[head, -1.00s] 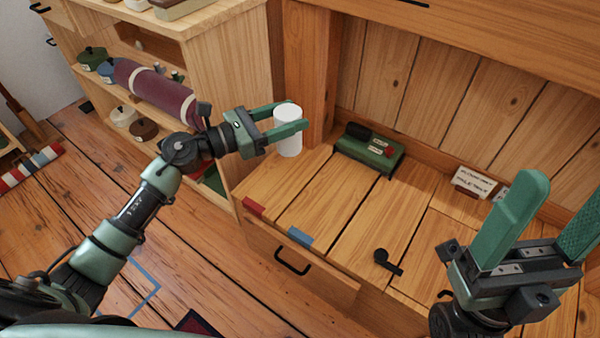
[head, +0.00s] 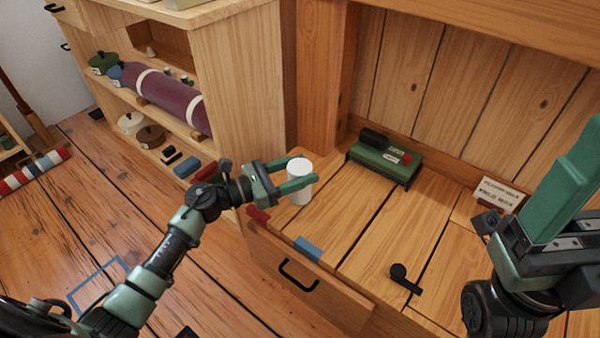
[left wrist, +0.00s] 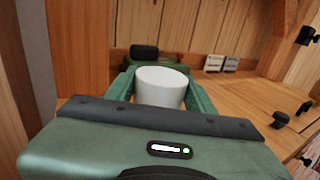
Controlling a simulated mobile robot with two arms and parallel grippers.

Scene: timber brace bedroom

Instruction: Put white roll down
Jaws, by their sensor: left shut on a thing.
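The white roll (head: 300,184) is upright between the fingers of my left gripper (head: 298,181), which is shut on it. It is at the left end of the wooden bench top (head: 350,220), by the corner post. In the left wrist view the roll (left wrist: 161,86) shows between both green fingers. I cannot tell whether its base touches the wood, as its lower part is partly hidden. My right gripper (head: 590,190) is at the right edge of the head view, partly cut off. One green finger shows clearly, so its opening cannot be judged.
A green box with a black roller (head: 385,160) stands at the back of the bench. A black knob-like piece (head: 404,279) lies near the front. Small sign cards (head: 500,193) stand at back right. A shelf with a purple roll (head: 165,97) stands left. The bench middle is clear.

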